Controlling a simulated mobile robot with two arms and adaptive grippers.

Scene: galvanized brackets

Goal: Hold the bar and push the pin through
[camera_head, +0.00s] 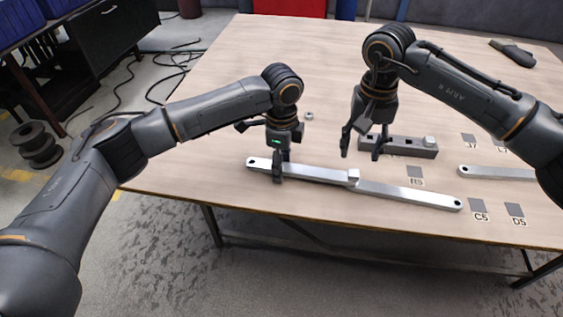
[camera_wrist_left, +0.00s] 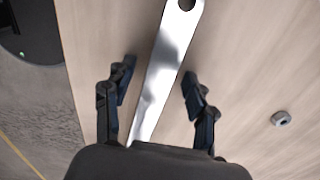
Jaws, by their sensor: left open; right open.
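A silver bar (camera_head: 315,173) with a hole at its left end lies on the table. Its right end meets a second silver bar (camera_head: 410,195) at a small raised square piece (camera_head: 353,175); I cannot tell whether that is the pin. My left gripper (camera_head: 279,172) is open over the first bar near its left end. In the left wrist view the bar (camera_wrist_left: 165,70) runs between the open fingers (camera_wrist_left: 157,82), with gaps on both sides. My right gripper (camera_head: 361,156) is open and empty, above the table behind the joint and beside a dark slotted block (camera_head: 398,146).
A light square piece (camera_head: 429,141) sits at the block's right end. A small nut-like ring (camera_head: 309,115) lies behind the left gripper. Another silver bar (camera_head: 495,173) lies at the right, near grey labelled squares (camera_head: 480,205). The far table is mostly clear.

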